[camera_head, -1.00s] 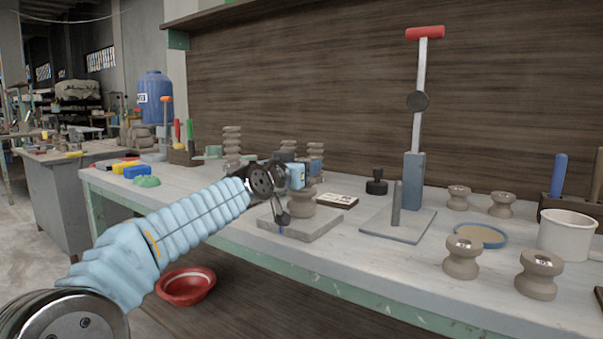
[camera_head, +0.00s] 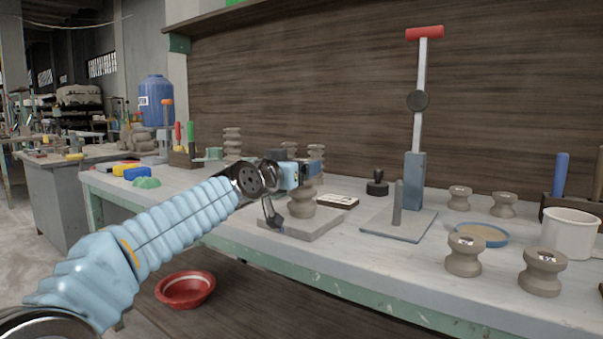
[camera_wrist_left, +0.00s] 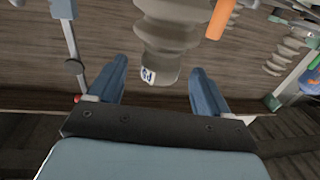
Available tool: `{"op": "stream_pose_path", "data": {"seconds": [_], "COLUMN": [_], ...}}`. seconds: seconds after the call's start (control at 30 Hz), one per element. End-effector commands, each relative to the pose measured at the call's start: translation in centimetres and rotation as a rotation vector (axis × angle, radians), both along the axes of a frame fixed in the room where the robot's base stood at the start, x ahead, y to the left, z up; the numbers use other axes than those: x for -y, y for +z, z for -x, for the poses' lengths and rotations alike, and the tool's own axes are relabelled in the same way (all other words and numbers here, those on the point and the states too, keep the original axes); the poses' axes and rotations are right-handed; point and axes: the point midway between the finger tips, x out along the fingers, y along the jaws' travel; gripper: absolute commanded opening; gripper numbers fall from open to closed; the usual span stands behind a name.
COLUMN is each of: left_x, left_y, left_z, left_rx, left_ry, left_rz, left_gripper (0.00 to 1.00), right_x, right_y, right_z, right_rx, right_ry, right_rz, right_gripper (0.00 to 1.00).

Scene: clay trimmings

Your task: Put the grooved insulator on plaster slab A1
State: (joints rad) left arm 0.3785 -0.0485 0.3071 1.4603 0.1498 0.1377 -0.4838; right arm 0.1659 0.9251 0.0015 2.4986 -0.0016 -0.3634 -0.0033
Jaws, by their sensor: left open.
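A grey-brown grooved insulator (camera_head: 303,201) stands upright on a grey square slab (camera_head: 322,226) near the bench's front edge. No marking is legible on this slab. My left gripper (camera_head: 288,200) is at the insulator, partly covering its left side and top in the head view. In the left wrist view the insulator (camera_wrist_left: 160,45) shows its rounded ridges and a small white-and-blue label. It lies between the two blue fingers of the left gripper (camera_wrist_left: 158,76), with gaps on both sides. The gripper is open. My right gripper is out of view.
A press with a red handle (camera_head: 424,33) stands right of the slab, with a small plaque (camera_head: 337,201) and black stamp (camera_head: 377,184) behind. Several spool-shaped insulators (camera_head: 465,256), a blue-rimmed dish (camera_head: 482,236) and a white tub (camera_head: 569,234) are on the right. Ridged insulators (camera_head: 232,143) stand behind.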

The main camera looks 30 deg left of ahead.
Motion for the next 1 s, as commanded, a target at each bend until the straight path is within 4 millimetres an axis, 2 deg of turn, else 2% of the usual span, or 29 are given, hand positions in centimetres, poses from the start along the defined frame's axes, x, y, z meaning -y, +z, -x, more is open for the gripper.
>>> {"op": "stream_pose_path", "data": {"seconds": [0.03,0.1,0.3,0.4,0.57,1.0], "left_x": [0.1,0.2,0.5,0.5,0.5,0.5], "left_y": [-0.8,-0.7,-0.3,-0.2,-0.2,-0.2], "left_z": [1.4,3.1,7.2,8.4,9.1,9.1], "left_rx": [0.003,0.004,0.001,0.001,-0.001,-0.001], "left_ry": [0.002,0.001,-0.001,0.000,-0.001,-0.001], "left_rz": [-0.003,-0.001,-0.001,-0.001,0.000,0.000], "left_gripper": [0.78,0.78,0.78,0.78,0.78,0.78], "right_x": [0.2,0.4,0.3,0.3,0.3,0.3], "right_y": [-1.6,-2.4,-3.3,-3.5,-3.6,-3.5], "right_z": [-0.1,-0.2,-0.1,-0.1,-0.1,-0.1], "right_rx": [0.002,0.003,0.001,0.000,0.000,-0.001], "right_ry": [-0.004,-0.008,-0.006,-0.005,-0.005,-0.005], "right_rz": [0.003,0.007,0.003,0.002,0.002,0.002], "right_gripper": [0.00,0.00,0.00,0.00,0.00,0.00]}}
